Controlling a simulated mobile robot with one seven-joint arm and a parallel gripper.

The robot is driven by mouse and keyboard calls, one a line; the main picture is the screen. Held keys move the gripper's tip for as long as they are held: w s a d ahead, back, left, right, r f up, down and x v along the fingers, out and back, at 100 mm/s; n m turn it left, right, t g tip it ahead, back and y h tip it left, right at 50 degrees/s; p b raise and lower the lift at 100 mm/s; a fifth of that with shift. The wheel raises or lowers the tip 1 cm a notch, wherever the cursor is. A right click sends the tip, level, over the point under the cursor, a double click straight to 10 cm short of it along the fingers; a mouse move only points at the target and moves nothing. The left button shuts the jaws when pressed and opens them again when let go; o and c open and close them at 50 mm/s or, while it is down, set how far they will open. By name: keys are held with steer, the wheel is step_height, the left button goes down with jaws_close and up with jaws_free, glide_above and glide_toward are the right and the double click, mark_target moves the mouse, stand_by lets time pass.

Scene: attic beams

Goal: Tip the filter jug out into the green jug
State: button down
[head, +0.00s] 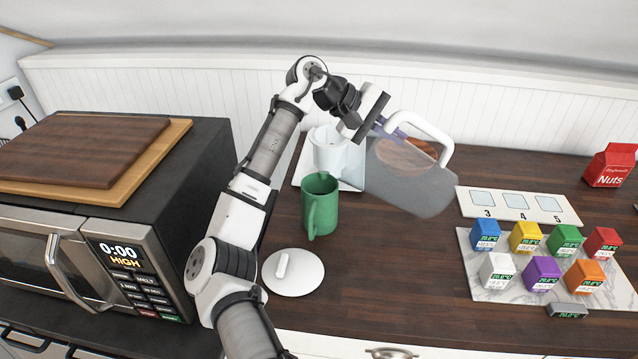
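The filter jug (405,180) is a see-through grey jug with a white handle (432,131). It is tilted and appears to be off the counter, to the right of the green jug. My gripper (372,118) is at its upper left end and looks shut on it; the exact contact is partly hidden. The green jug (320,207) stands upright on the dark wooden counter, its handle toward the front. Its mouth is open at the top, and its contents cannot be made out. I see no liquid pouring.
A white jug (328,150) stands behind the green jug. A white round lid (293,272) lies in front. A microwave (105,262) with boards (85,150) is left. Coloured cubes (541,271) on a marble slab, a numbered panel (518,206) and a red nuts carton (609,165) are right.

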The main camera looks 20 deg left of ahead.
steer(key=w+d+g+y, duration=0.1)
steer(key=d+y, duration=0.1)
steer(key=w+d+f+g+y, duration=0.1)
steer(key=d+y, duration=0.2)
steer(key=w+d+f+g+y, duration=0.1)
steer(key=d+y, duration=0.2)
steer(key=shift+w, duration=0.15)
steer(key=shift+w+d+f+g+y, duration=0.2)
steer(key=shift+d+f+g+y, duration=0.2)
steer(key=shift+f+y, duration=0.3)
steer(key=shift+w+d+f+g+y, duration=0.15)
steer(key=shift+d+f+g+y, duration=0.2)
steer(key=shift+f+y, duration=0.35)
steer(key=shift+r, duration=0.1)
